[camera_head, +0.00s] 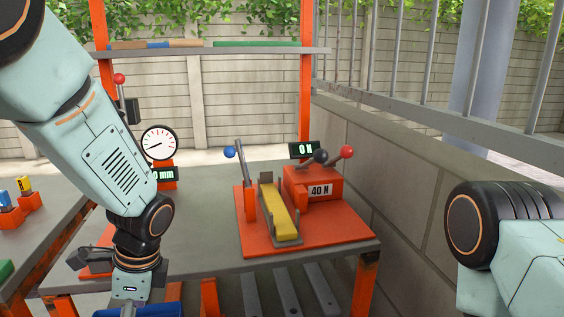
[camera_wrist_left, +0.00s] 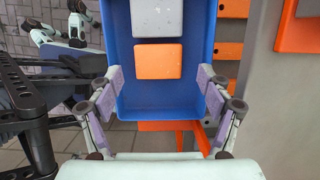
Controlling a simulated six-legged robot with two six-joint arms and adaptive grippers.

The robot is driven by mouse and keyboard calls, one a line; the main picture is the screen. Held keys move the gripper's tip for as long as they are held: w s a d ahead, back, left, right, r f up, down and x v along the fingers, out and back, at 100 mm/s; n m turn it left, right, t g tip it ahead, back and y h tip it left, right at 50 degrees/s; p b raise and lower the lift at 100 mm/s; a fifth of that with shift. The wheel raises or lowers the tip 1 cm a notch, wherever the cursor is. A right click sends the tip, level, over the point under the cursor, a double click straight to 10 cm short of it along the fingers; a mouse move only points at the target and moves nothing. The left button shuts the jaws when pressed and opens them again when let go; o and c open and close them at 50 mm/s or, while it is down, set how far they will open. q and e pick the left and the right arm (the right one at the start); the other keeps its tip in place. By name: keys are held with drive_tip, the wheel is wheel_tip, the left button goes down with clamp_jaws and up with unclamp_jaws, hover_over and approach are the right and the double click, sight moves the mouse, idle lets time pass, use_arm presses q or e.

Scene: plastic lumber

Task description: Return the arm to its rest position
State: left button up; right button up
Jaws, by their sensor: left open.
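My left arm comes down from the upper left in the head view, with its wrist low over the bench's front edge; the fingers are hidden there. In the left wrist view my left gripper (camera_wrist_left: 159,82) is open, its two fingers apart with nothing between the pads. A blue tray (camera_wrist_left: 150,98) lies beyond the fingers and holds an orange block (camera_wrist_left: 158,61) and a pale grey block (camera_wrist_left: 157,17). A bit of blue tray also shows in the head view (camera_head: 140,311). My right arm shows at the right edge of the head view; its gripper is out of view.
A grey bench (camera_head: 205,262) carries an orange fixture (camera_head: 345,228) with a yellow bar (camera_head: 277,213), levers and a 40 N label. A dial gauge (camera_head: 159,142) stands close beside my left forearm. Another table (camera_head: 55,225) is at left. A block wall (camera_head: 400,200) borders the right.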

use_arm(q)
drive_tip(key=b+x, duration=0.1)
drive_tip(key=x, duration=0.2)
drive_tip(key=shift+s+d, duration=0.1)
drive_tip(key=shift+w+r+p, duration=0.2)
drive_tip(key=shift+r+p, duration=0.25)
drive_tip(key=shift+r, duration=0.25)
drive_tip(key=shift+s+r, duration=0.2)
drive_tip(key=shift+r, duration=0.2)
use_arm(e)
drive_tip(key=shift+f, duration=0.25)
use_arm(q)
drive_tip(key=shift+w+f, duration=0.15)
